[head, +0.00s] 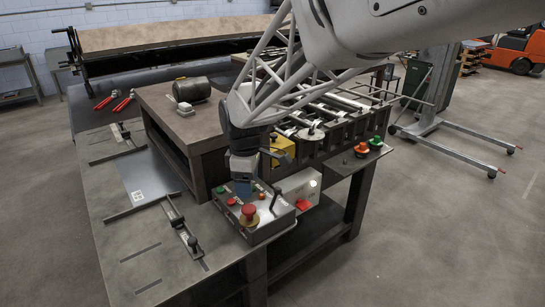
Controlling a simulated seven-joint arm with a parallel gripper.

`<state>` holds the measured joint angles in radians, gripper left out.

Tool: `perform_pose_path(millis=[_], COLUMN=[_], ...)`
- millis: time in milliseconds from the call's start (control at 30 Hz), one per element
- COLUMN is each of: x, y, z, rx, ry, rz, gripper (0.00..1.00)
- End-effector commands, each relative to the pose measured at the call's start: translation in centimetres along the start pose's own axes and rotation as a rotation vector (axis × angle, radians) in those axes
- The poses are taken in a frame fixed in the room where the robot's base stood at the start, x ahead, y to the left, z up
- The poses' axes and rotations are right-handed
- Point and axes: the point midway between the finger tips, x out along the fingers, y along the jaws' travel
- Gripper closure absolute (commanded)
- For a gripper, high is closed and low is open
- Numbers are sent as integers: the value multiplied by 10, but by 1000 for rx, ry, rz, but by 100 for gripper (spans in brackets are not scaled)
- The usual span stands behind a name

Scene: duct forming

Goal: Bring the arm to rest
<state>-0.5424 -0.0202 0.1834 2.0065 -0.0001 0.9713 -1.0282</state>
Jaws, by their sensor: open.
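My arm reaches in from the top right, with its white lattice section running down to the workbench. My gripper (243,187) hangs at the end, low over the back edge of a grey control box. The control box (262,222) carries a red mushroom button (249,213), a green button and smaller red buttons. The gripper's fingers are small and dark here, and I see nothing held between them. I cannot tell whether the fingertips touch the box.
A metal sheet (144,177) lies on the bench (120,235) between slotted rails. A raised brown block (180,117) bears a dark cylinder (192,90). Two red-handled tools (122,101) lie behind. A white box with a red switch (300,188) stands right of the control box. Open floor lies at right.

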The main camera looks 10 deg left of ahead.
Motion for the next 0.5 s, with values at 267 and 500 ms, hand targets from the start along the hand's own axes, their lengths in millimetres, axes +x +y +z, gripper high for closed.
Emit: perform_pose_path(millis=[267, 500], x=[0, -6], y=[0, -3], z=[0, 15], rx=[0, 48], ry=[0, 4], rz=[0, 7], gripper=[31, 31])
